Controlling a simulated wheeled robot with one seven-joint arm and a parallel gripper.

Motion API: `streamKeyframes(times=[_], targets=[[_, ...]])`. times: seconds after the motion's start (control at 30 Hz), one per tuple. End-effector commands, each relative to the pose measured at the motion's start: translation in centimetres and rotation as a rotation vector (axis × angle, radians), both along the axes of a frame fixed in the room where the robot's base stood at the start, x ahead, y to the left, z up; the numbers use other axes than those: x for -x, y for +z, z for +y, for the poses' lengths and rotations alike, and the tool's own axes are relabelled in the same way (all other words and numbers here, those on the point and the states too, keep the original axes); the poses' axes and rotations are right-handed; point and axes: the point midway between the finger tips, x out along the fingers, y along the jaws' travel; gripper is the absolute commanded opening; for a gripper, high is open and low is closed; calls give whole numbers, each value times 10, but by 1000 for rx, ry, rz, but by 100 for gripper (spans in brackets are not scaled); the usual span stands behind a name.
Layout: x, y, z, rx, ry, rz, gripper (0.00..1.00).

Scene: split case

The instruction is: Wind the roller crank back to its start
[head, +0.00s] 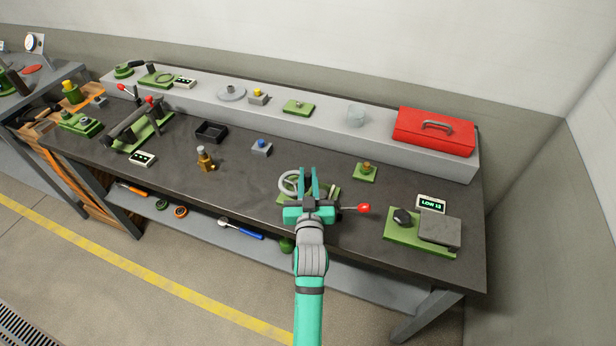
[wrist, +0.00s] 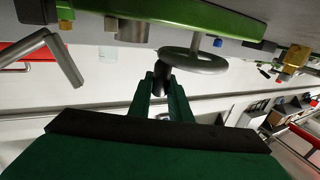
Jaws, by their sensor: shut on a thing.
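The crank is a pale grey ring-shaped wheel (head: 288,182) on a green base (head: 331,189) near the front edge of the bench. In the wrist view the wheel (wrist: 196,62) sits just right of a dark crank handle (wrist: 163,58), below a green plate. My gripper (head: 309,174) is over the green base, right of the wheel. Its fingertips, also in the wrist view (wrist: 161,82), are shut on the dark handle. I cannot make out the roller itself there.
A red-knobbed lever (head: 363,208) sticks out right of my gripper. A green-based unit (head: 391,239) with a grey block and a small display (head: 431,204) stand farther right. A raised shelf with a red toolbox (head: 433,134) runs behind.

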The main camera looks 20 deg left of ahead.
Motion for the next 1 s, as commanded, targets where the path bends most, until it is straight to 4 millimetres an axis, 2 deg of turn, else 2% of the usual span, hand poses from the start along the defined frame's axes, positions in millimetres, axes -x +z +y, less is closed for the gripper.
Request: streamKeyframes(times=[0.03, 0.07, 0.13, 0.43, 0.57, 1.0], targets=[[0, -1, -1, 1, -1, 2, 0], [0, -1, -1, 1, -1, 2, 20], [0, -1, -1, 1, -1, 2, 36], [1, -1, -1, 1, 0, 1, 36], [7, -1, -3, 2, 0, 2, 36], [75, -2, -27, 3, -1, 2, 36]])
